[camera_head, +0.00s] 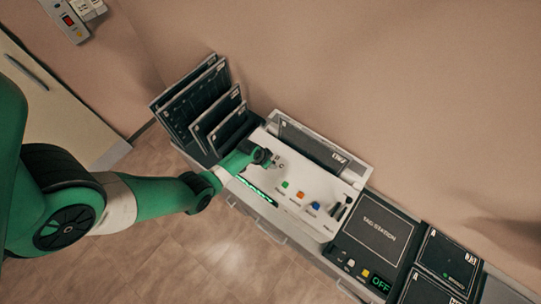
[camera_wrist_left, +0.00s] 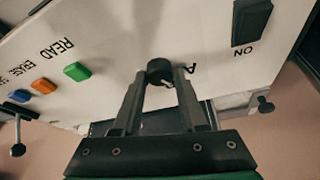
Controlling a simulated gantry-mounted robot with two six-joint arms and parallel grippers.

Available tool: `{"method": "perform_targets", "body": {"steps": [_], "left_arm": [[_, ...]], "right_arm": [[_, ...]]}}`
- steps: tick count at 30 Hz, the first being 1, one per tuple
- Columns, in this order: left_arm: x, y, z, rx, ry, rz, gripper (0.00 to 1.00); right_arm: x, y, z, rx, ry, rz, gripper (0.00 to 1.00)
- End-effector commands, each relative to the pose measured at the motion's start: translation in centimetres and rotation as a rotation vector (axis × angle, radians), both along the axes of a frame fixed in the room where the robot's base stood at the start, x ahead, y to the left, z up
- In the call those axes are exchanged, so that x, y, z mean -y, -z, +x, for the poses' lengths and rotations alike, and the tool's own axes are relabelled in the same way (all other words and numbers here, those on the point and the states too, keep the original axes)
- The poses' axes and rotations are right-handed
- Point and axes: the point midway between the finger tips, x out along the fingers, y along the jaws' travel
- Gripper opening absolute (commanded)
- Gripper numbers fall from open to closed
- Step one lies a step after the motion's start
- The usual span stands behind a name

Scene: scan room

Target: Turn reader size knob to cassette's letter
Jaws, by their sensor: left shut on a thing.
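The reader (camera_head: 318,220) is a white box with a sloped front panel. Its size knob (camera_wrist_left: 160,70) is small, round and black, and sits between the two fingers of my left gripper (camera_wrist_left: 160,84) in the wrist view. The gripper is shut on the knob. In the head view my left gripper (camera_head: 266,158) is at the panel's left end and hides the knob. A letter A shows beside the knob in the wrist view, and a C shows near the gripper in the head view. The knob's pointer is unclear. A dark cassette (camera_head: 312,147) stands in the reader's back slot; its label letter is unreadable.
Green (camera_head: 285,184), orange (camera_head: 300,195) and blue (camera_head: 315,205) buttons lie right of the gripper. A rack of dark panels (camera_head: 205,105) stands left. The tag station (camera_head: 380,235) is right, its display reading OFF. Further right are dark trays (camera_head: 447,262).

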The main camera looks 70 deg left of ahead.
Motion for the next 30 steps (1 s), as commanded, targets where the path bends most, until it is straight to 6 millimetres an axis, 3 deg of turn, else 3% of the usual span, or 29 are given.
{"method": "perform_targets", "body": {"steps": [15,30], "left_arm": [[-0.37,-0.09,0.0,-0.001,0.396,0.001,0.0],[-0.36,0.03,-0.04,-0.002,0.501,0.002,0.0]], "right_arm": [[0.0,0.38,-0.01,0.0,0.0,0.0,0.5],[0.0,0.21,0.0,0.0,0.0,0.0,0.5]]}}
